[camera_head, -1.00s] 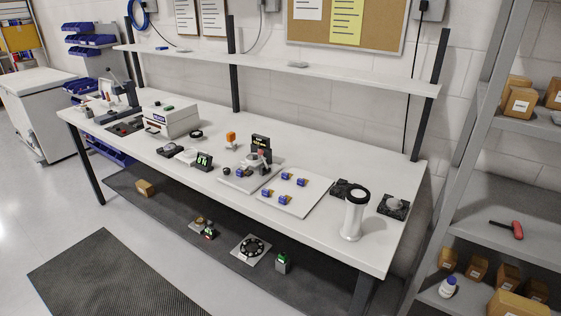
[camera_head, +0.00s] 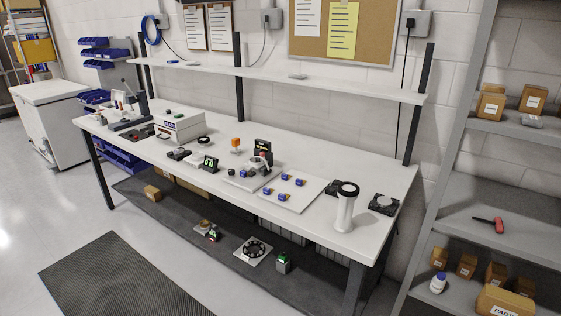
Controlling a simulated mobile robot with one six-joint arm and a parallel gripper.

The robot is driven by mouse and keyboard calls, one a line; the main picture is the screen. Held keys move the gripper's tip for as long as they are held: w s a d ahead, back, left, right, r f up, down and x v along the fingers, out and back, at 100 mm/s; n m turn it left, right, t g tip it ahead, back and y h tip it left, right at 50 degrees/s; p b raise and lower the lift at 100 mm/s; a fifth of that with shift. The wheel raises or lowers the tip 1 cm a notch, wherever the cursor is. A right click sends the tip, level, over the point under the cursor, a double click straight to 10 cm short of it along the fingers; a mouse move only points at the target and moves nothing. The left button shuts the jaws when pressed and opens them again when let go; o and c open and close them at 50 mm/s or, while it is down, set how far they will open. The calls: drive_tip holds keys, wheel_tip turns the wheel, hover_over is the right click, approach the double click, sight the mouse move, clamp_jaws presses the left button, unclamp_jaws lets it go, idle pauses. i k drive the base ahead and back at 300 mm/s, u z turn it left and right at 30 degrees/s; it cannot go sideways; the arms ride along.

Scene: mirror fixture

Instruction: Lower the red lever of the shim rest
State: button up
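A small fixture (camera_head: 247,179) with a dark upright part and a lit display (camera_head: 262,146) stands near the middle of the white workbench. A tiny red part (camera_head: 264,153) shows just below the display. It may be the red lever, but it is too small to tell its position or to be sure that this fixture is the shim rest. My gripper is not in view.
A white board (camera_head: 290,189) with several blue pieces lies right of the fixture. A white cylinder (camera_head: 345,212) stands near the bench's right end. An orange-topped item (camera_head: 236,143) stands behind-left. A grey shelving unit (camera_head: 470,205) is at the right.

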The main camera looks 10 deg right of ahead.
sight(262, 153)
drive_tip(key=u, duration=0.15)
drive_tip(key=i, duration=0.9)
drive_tip(key=u, duration=0.1)
drive_tip(key=k, duration=0.55)
drive_tip(key=z, duration=1.8)
